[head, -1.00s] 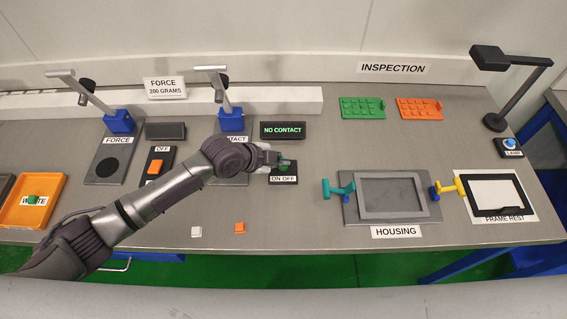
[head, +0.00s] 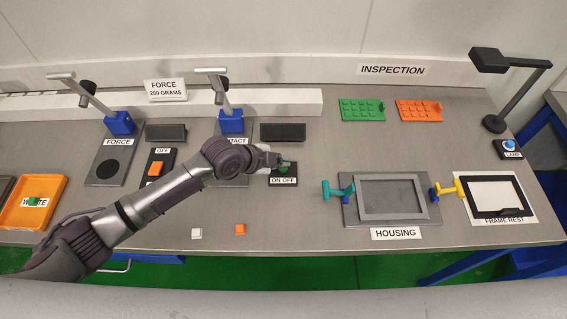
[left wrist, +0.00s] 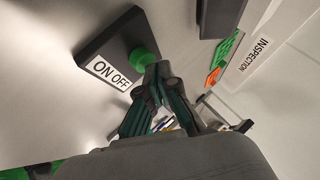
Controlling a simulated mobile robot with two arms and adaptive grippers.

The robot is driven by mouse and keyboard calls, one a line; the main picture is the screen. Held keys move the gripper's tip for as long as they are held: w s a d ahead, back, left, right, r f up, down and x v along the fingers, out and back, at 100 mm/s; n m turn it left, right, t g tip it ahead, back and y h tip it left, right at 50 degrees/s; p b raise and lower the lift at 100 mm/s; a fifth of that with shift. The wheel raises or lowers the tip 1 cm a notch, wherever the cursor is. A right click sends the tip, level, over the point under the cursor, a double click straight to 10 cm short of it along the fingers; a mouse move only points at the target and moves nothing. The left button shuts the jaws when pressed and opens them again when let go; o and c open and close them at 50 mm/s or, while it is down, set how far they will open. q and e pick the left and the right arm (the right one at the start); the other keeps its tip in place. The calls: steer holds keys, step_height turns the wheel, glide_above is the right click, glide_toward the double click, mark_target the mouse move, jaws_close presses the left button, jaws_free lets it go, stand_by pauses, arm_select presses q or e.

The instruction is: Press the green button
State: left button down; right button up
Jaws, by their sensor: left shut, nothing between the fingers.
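The green button (left wrist: 143,57) sticks up from a black box labelled ON OFF (left wrist: 105,58), which in the head view (head: 284,181) stands near the middle of the table. In the head view my left gripper (head: 281,162) is over the box and partly hides the button. In the left wrist view the left gripper (left wrist: 158,72) is shut and empty, its fingertips right beside the green button. They look very close to it or touching; I cannot tell which. My right gripper is not in view.
A dark display (head: 283,132) stands behind the box. The CONTACT station's blue post (head: 231,121) is behind my left arm. The housing fixture (head: 348,211) with a teal clamp (head: 338,191) is to the right. White (head: 196,233) and orange (head: 240,230) pieces lie in front.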

arm_select(q)
steer(key=shift+r, duration=0.35)
step_height(320, 180, up, 6)
steer(key=p, duration=0.5)
steer(key=shift+r, duration=0.1)
stand_by(0.3)
